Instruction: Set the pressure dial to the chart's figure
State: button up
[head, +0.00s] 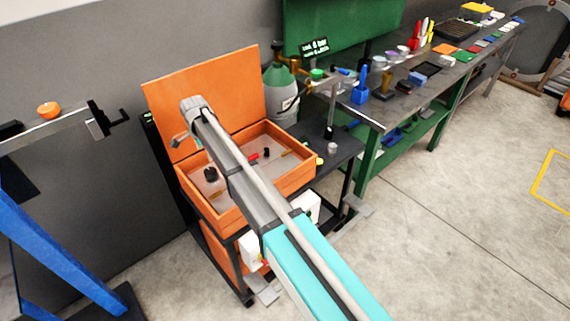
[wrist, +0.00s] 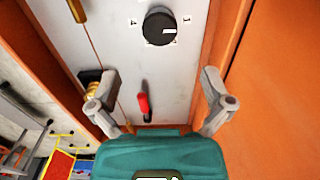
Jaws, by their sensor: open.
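The dial (wrist: 160,27) is a round black knob on the light grey panel at the top of the wrist view. Its white mark points right and slightly down in the picture. The figures 1 and 4 show beside it, turned on their side. My gripper (wrist: 160,76) is open and empty, its fingers apart below the dial and not touching it. In the head view my gripper (head: 182,139) is over the open orange box (head: 291,172). A small dark sign (head: 314,47) with pale lettering stands behind the box; its text is too small to read surely.
A red-handled lever (wrist: 143,104) lies between my fingers in the picture, and a brass-and-black fitting (wrist: 92,80) is at left. The box's raised lid (head: 215,90) stands behind my arm. A grey-green cylinder (head: 281,90) and a cluttered bench (head: 385,112) are to the right.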

jog(key=shift+r+p, duration=2)
jog(key=shift+r, duration=0.3)
jog(key=s+d+f+n+b, duration=0.1)
jog(key=s+d, duration=0.1)
jog(key=d, duration=0.7)
jog(key=s+d+f+n+b, duration=0.2)
jog(key=d, duration=0.7)
jog(key=s+d+f+n+b, duration=0.1)
jog(key=s+d+f+b, duration=0.1)
jog(key=d, duration=0.8)
jog(key=shift+s+f+n, duration=0.2)
jog(key=shift+f+n, duration=0.05)
jog(key=shift+n, duration=0.15)
jog(key=shift+d, duration=0.1)
jog(key=s+d+n, duration=0.4)
jog(key=s+d, duration=1)
jog(key=d, duration=0.5)
jog(key=shift+s+d+n, duration=0.15)
jog(key=shift+s+n, duration=0.15)
jog(key=shift+s, duration=0.05)
